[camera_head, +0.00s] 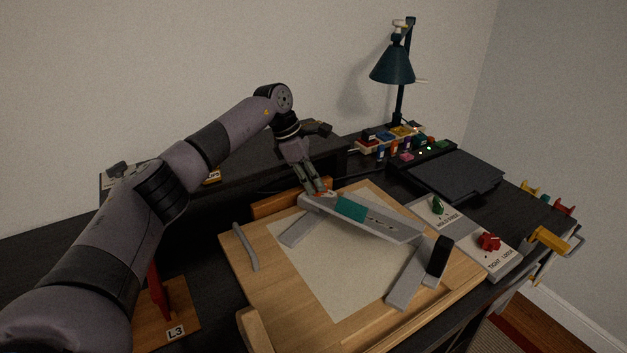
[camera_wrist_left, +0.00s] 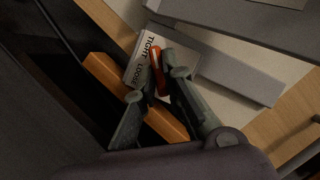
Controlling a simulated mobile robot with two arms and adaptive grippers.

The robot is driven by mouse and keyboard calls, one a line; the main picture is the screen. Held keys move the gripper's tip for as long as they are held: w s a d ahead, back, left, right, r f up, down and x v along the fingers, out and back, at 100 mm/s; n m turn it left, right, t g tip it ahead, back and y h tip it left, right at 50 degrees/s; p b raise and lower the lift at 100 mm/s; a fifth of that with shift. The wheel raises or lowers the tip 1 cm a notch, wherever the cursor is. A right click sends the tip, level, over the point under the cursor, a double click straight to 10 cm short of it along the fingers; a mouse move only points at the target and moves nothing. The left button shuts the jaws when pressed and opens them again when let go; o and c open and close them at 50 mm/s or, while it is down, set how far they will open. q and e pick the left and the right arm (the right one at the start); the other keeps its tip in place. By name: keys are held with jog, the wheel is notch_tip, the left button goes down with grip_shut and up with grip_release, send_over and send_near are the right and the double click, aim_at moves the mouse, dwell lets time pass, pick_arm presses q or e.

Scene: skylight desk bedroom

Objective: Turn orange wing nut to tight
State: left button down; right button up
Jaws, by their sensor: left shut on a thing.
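The orange wing nut (camera_wrist_left: 157,72) sits beside a white label (camera_wrist_left: 146,56) reading TIGHT and LOOSE in the left wrist view. Its long axis runs roughly up and down in that picture. My left gripper (camera_wrist_left: 159,86) is shut on the wing nut, one finger on each side. In the head view, my left gripper (camera_head: 317,189) reaches down to the far left end of the grey bar (camera_head: 385,222) on the drawing board. There only a small orange-red patch of the nut shows at the fingertips. My right gripper is not in view.
The wooden board (camera_head: 262,283) carries paper, a teal block (camera_head: 351,209) and grey bars. A lamp (camera_head: 392,66) and small coloured items stand behind. An orange-brown wooden strip (camera_wrist_left: 100,68) lies close beside my fingers.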

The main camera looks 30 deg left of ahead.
pick_arm(q)
jog(key=shift+m, duration=0.7)
jog(key=c, duration=1.7)
grip_release()
jog(key=v, duration=1.2)
jog(key=shift+w+a, duration=0.15)
jog(key=shift+w, duration=0.1)
jog(key=shift+f, duration=0.1)
